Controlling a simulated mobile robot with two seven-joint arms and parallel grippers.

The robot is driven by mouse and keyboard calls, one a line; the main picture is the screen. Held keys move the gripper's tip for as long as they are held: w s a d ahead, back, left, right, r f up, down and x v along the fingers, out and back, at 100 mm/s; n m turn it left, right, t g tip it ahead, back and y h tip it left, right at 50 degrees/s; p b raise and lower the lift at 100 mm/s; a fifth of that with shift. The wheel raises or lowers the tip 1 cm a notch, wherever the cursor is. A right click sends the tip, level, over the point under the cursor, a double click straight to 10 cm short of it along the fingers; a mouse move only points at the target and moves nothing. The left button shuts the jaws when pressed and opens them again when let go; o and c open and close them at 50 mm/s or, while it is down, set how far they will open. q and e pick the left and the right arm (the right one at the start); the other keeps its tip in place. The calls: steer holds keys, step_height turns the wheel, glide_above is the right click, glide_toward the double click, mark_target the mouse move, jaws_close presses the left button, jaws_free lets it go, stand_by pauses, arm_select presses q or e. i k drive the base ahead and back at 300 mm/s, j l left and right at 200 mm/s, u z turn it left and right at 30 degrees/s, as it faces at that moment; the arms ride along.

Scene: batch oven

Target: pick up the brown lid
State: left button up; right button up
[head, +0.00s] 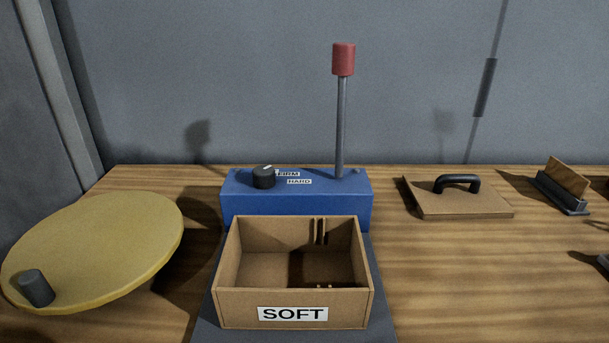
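The brown lid (450,206) is a flat square board with a black arched handle (457,182) on top. It lies flat on the wooden table, right of the blue box, with its handle up and nothing on it. An open brown box (292,294) with a "SOFT" label on its front stands in the middle foreground. Its inside shows and looks empty apart from thin slats at the back wall and dark shadow. Neither of my grippers can be made out in the head view.
A blue box (297,207) with a black knob (264,177) and a tall red-topped lever (342,110) stands behind the open box. A yellow disc (95,245) with a dark peg is at left. A dark holder with a wooden plate (567,177) stands right of the lid. Table before the lid is clear.

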mark_target(447, 196)
steer(key=k, duration=0.9)
